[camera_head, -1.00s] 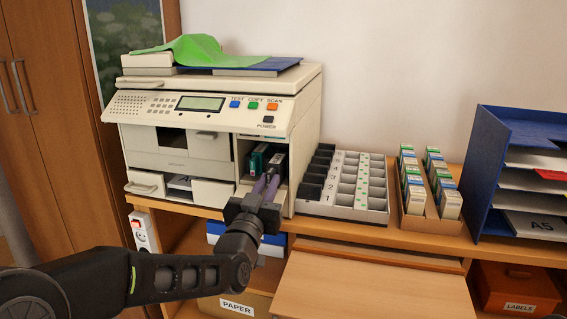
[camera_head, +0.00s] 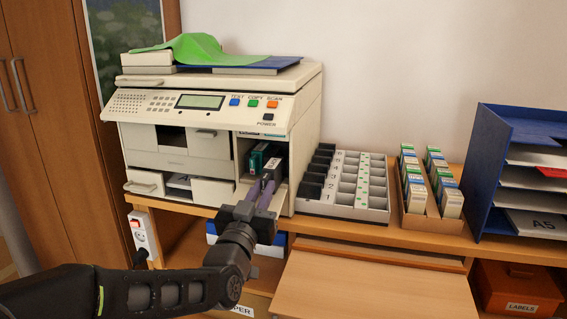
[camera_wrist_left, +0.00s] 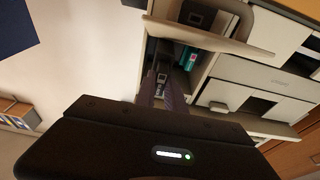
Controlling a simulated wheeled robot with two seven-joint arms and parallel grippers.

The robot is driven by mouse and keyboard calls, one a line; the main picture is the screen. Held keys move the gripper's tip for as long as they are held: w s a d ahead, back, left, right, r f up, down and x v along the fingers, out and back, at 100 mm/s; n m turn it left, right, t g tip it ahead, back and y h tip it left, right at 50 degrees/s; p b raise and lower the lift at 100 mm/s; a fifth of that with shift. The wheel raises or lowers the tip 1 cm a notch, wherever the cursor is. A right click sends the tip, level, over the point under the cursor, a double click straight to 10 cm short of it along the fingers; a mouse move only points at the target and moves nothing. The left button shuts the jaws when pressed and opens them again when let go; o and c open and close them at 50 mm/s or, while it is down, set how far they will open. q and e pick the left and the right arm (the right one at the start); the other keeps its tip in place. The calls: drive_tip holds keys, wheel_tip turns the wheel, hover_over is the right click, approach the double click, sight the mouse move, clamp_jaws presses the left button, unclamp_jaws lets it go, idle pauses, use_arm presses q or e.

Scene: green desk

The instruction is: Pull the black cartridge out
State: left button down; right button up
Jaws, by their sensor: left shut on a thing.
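The black cartridge (camera_head: 272,164) is in the open bay on the right of the cream printer (camera_head: 217,112), beside a dark cartridge with a teal side (camera_head: 257,160). My left gripper (camera_head: 267,184) is shut on the black cartridge at the bay's mouth. Its purple fingers hide the cartridge's lower front. In the left wrist view the fingers (camera_wrist_left: 160,90) reach into the bay, with the black cartridge (camera_wrist_left: 162,77) at their tips and the teal one (camera_wrist_left: 191,61) to its right. How far the black cartridge is out of its slot is hard to tell. My right gripper is not in view.
The bay's side walls and its open flap are close to the fingers. A grey compartment tray (camera_head: 345,185) and a cardboard holder of small boxes (camera_head: 430,205) stand to the right. A blue paper rack (camera_head: 495,165) is at the far right. A green cloth (camera_head: 195,48) lies on top.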

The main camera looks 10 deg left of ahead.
use_arm(q)
drive_tip(key=shift+s, duration=0.2)
idle(0.3)
drive_tip(key=shift+s+a+r+b, duration=0.1)
drive_tip(key=shift+s+b, duration=0.2)
drive_tip(key=shift+s, duration=1.2)
drive_tip(key=c, duration=1.9)
unclamp_jaws()
clamp_jaws()
